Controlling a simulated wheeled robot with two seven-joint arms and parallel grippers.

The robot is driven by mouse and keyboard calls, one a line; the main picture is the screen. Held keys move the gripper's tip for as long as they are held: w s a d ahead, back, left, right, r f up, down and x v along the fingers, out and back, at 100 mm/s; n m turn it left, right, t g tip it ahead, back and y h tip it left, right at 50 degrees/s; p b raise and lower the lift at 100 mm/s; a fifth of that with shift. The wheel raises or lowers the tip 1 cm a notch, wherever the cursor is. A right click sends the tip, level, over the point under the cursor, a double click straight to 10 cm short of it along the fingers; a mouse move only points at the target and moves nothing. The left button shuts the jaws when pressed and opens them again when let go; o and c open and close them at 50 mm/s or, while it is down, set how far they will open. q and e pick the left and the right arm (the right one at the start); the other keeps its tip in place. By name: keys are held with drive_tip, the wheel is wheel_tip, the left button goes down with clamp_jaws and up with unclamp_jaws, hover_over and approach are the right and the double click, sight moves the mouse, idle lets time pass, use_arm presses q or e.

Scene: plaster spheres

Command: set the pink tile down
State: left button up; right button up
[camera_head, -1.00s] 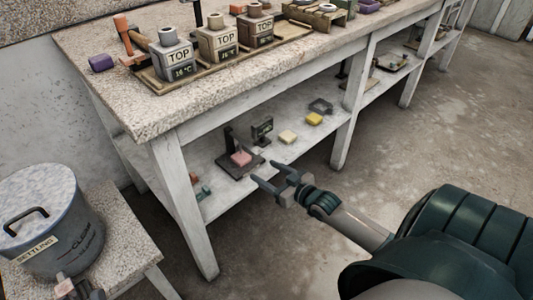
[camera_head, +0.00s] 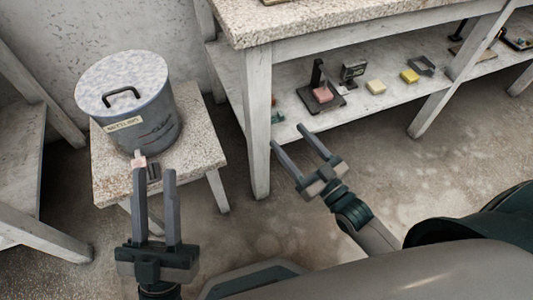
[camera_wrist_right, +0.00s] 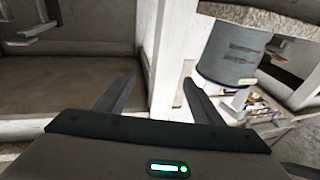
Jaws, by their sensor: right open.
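A pink tile (camera_head: 322,94) lies on a dark stand (camera_head: 318,102) with an upright post, on the lower shelf of the bench. My right gripper (camera_head: 299,140) is open and empty, in front of the shelf, apart from the tile. Its two fingers also show in the right wrist view (camera_wrist_right: 158,92), with nothing between them. My left gripper (camera_head: 155,172) is at the lower left, its fingers apart. A small pale pink piece (camera_head: 139,160) and a small grey piece show near its fingertips, at the stool's front edge; I cannot tell whether they touch the fingers.
A grey lidded bucket (camera_head: 130,105) stands on a speckled stool (camera_head: 195,165). On the shelf (camera_head: 290,125) are a small display (camera_head: 353,72), yellow tiles (camera_head: 376,87) and a grey frame (camera_head: 422,65). A white bench leg (camera_head: 257,130) stands left of the stand. The floor between stool and bench is clear.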

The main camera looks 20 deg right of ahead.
drive_tip(key=s+a+r+t+y, duration=0.1)
drive_tip(key=s+a+r+t, duration=0.1)
drive_tip(key=s+a+r, duration=0.4)
drive_tip(key=s+a+r+t+y, duration=0.1)
drive_tip(key=s+a+r+t, duration=0.2)
drive_tip(key=r, duration=1)
drive_tip(key=s+a, duration=0.2)
drive_tip(key=s, duration=0.3)
drive_tip(key=shift+a+r+m, duration=0.15)
drive_tip(key=shift+a+m, duration=0.15)
drive_tip(key=shift+a, duration=0.05)
